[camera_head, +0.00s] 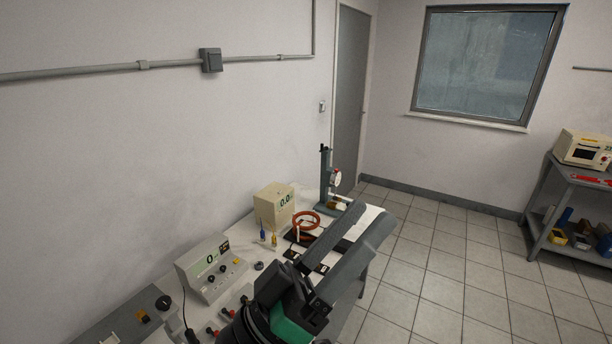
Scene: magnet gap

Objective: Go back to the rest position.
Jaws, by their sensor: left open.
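My left gripper (371,219) reaches up from the lower middle over the front part of the white bench (145,277). Its two long grey fingers are apart and nothing shows between them. The arm and fingers hide part of the bench top behind them. An orange-brown coil (306,222) lies on the bench just left of the fingers, on or beside something dark that is partly hidden. My right gripper is not in this view.
A beige meter (274,206) and a second display box (208,267) stand along the wall side. A dial-gauge stand (326,182) is at the bench's far end. Tiled floor (450,265) is open to the right. A grey shelf (572,180) stands at far right.

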